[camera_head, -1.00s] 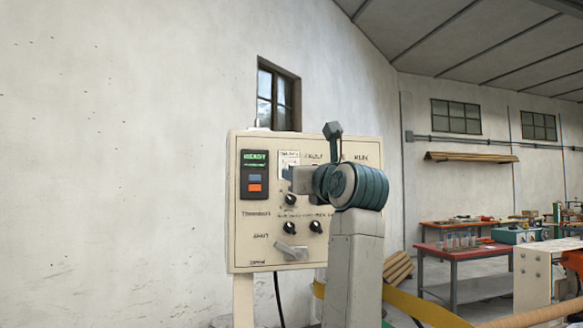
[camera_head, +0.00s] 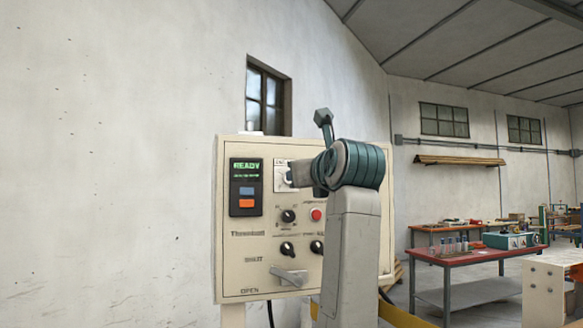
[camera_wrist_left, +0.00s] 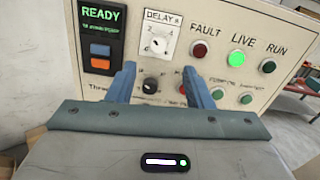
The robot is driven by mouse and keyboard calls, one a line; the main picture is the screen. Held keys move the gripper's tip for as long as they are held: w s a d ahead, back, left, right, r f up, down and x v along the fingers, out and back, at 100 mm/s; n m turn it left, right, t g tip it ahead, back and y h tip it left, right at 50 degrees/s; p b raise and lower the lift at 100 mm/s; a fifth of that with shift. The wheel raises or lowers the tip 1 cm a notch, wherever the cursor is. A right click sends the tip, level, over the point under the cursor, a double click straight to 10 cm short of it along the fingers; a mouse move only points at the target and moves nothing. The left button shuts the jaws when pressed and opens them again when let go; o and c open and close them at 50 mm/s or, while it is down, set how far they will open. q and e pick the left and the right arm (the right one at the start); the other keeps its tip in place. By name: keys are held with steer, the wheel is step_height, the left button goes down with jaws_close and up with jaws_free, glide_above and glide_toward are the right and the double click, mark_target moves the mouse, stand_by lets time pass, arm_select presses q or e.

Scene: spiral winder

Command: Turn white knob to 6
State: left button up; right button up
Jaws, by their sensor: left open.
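The white knob (camera_wrist_left: 158,45) sits on a white dial plate marked DELAY s in the upper middle of the panel. Its exact pointer setting is too small to read. In the camera_head view my arm covers most of it, and part of the dial plate (camera_head: 282,179) shows. My left gripper (camera_wrist_left: 158,72) is open and empty, its two blue fingers apart below and to either side of the knob in the wrist view. In the camera_head view the gripper (camera_head: 298,174) is close in front of the dial. My right gripper is not in view.
The cream control panel (camera_head: 238,279) carries a READY display (camera_wrist_left: 103,16), a black knob (camera_wrist_left: 151,86) below the dial, and FAULT, LIVE (camera_wrist_left: 240,60) and RUN lamps at right. LIVE glows green. A grey lever (camera_head: 289,278) is low on the panel. A red table (camera_head: 462,260) stands behind right.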

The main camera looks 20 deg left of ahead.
arm_select(q)
steer(key=p+x, duration=0.8)
steer(key=x, duration=0.2)
steer(key=shift+a, duration=0.2)
steer(key=shift+f, duration=0.1)
steer(key=c, duration=1)
